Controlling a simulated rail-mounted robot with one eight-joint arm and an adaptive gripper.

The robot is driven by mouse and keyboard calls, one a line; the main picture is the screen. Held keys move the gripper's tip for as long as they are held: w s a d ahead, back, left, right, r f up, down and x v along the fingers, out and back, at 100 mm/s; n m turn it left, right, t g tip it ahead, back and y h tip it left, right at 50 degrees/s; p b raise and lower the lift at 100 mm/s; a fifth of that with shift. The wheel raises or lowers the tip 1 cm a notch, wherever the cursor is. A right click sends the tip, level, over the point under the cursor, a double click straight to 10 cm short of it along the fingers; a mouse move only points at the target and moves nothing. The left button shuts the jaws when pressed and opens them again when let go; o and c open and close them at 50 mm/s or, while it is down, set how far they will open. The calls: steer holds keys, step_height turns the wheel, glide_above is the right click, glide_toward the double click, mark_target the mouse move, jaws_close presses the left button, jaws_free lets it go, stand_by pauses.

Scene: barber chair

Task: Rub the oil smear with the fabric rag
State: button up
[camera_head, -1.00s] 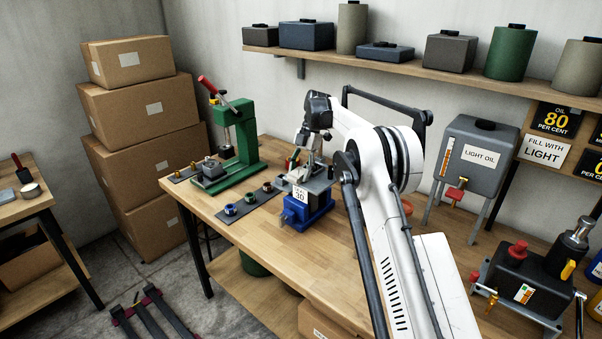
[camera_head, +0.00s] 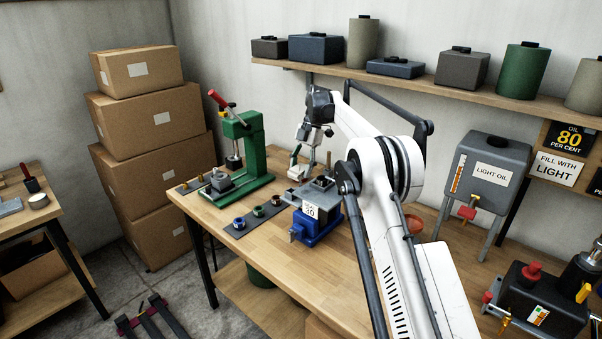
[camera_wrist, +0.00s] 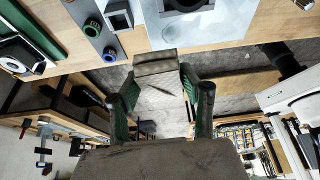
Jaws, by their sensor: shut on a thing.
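My gripper (camera_head: 303,160) hangs above the back of the workbench, behind the blue vise-like fixture (camera_head: 318,222) and to the right of the green press. In the head view the rag is too small to make out clearly. I cannot pick out the oil smear in either view.
The green press (camera_head: 242,150) stands left of my gripper. A dark strip with several coloured rings (camera_head: 240,226) lies in front. The light oil tank (camera_head: 485,180) stands right, and a loaded shelf (camera_head: 420,82) runs above. The bench front (camera_head: 270,265) is clear.

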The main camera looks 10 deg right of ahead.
steer(key=shift+r+p, duration=0.45)
steer(key=shift+r, duration=0.7)
steer(key=shift+d, duration=0.2)
